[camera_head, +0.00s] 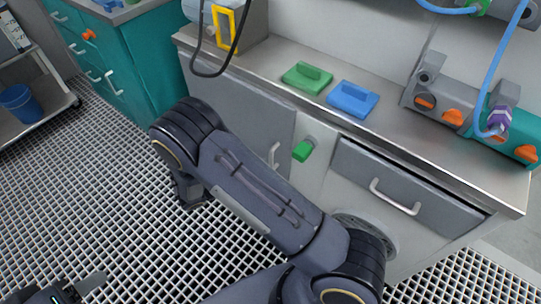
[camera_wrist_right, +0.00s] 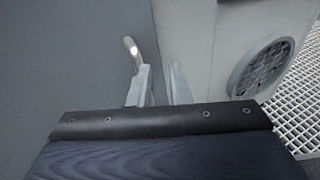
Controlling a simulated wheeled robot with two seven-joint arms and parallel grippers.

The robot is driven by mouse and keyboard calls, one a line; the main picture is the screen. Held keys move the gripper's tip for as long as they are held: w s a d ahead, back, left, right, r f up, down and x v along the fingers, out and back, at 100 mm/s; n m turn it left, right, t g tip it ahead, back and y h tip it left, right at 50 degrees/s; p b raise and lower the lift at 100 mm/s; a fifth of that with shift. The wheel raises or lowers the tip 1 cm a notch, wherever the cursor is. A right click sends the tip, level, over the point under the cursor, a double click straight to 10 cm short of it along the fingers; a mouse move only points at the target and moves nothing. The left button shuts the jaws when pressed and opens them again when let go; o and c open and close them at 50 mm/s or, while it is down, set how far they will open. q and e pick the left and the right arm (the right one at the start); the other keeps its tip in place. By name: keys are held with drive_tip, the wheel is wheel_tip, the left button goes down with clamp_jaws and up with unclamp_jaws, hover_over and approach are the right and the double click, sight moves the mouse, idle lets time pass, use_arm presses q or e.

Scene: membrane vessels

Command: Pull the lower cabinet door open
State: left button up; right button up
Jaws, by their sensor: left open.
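The grey cabinet door (camera_head: 235,105) is on the left part of the cabinet front and looks closed. Its upright pale handle (camera_head: 273,155) is near its right edge. In the right wrist view the door (camera_wrist_right: 90,55) fills the left side, with the handle (camera_wrist_right: 131,50) just beyond the left finger. My right gripper (camera_wrist_right: 161,80) is open, and its fingers have no handle between them. In the head view my right arm crosses in front of the door and its gripper is hidden. My left gripper (camera_head: 85,289) is open and empty at the bottom left, over the floor.
A drawer (camera_head: 400,190) with a handle and a round vent (camera_wrist_right: 262,65) are right of the door. A green knob (camera_head: 303,150) sticks out beside the handle. Green and blue blocks lie on the counter (camera_head: 240,60). The grid floor (camera_head: 110,190) at left is clear.

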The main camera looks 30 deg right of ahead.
sight(271, 156)
drive_tip(key=w+d+n+t, duration=0.1)
drive_tip(key=d, duration=0.1)
drive_tip(key=w+d+f+t+h, duration=0.1)
drive_tip(key=w+d+f+n, duration=0.1)
drive_tip(key=d, duration=0.1)
drive_tip(key=shift+w+d+n+t+h+b, duration=0.1)
drive_tip(key=shift+d+n+t+h+b, duration=0.2)
drive_tip(key=shift+d+t+b, duration=0.1)
drive_tip(key=shift+c, duration=0.2)
clamp_jaws()
drive_tip(key=shift+a, duration=0.1)
